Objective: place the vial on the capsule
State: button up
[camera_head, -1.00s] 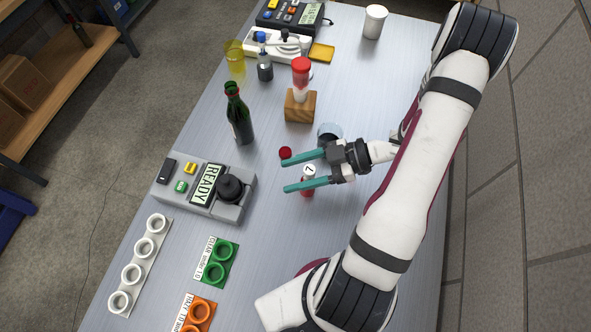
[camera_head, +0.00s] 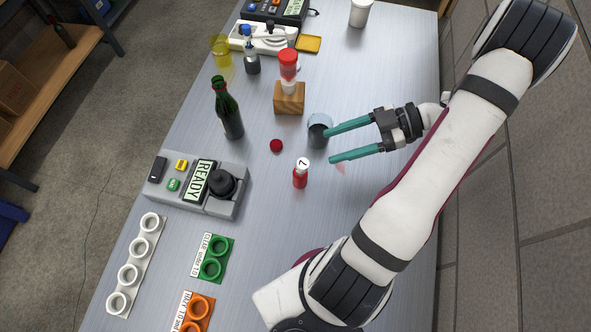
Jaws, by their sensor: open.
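A small red vial (camera_head: 300,180) with a white top marked 7 stands upright on the steel table, left of my gripper. A small round dark-red piece (camera_head: 276,146), which looks like the capsule, lies on the table up and to the left of the vial, apart from it. My gripper (camera_head: 330,148) has two teal fingers, spread and empty, pointing left. Its fingertips are to the right of the vial, clear of it. Whether anything lies under the vial I cannot tell.
A glass cup (camera_head: 317,137) with dark contents is close by the upper finger. A wooden block (camera_head: 289,104) bears a red-topped piece. A green bottle (camera_head: 228,110) and a grey READY device (camera_head: 190,195) stand left. Green (camera_head: 214,258) and orange (camera_head: 195,315) ring holders lie in front.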

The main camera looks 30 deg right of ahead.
jog(key=w+d+r+m+t+h, duration=0.2)
jog(key=w+h, duration=0.1)
jog(key=w, duration=0.4)
jog(key=w+d+r+m+t+h, duration=0.1)
jog(key=w+d+r+t+h, duration=0.1)
jog(key=w+h, duration=0.35)
jog(key=w+d+r+m+h, duration=0.2)
jog(key=w+r+m+h, duration=0.3)
jog(key=r+m+h, duration=0.25)
jog(key=s+a+f+m+g+y, duration=0.1)
jog(key=s+a+m+g+y, duration=0.4)
jog(key=s+a, duration=2.1)
jog(key=m+g, duration=0.3)
jog(key=g, duration=0.1)
jog(key=shift+s+f+g+y, duration=0.2)
jog(key=shift+s+g+y, duration=0.1)
jog(key=shift+y, duration=0.1)
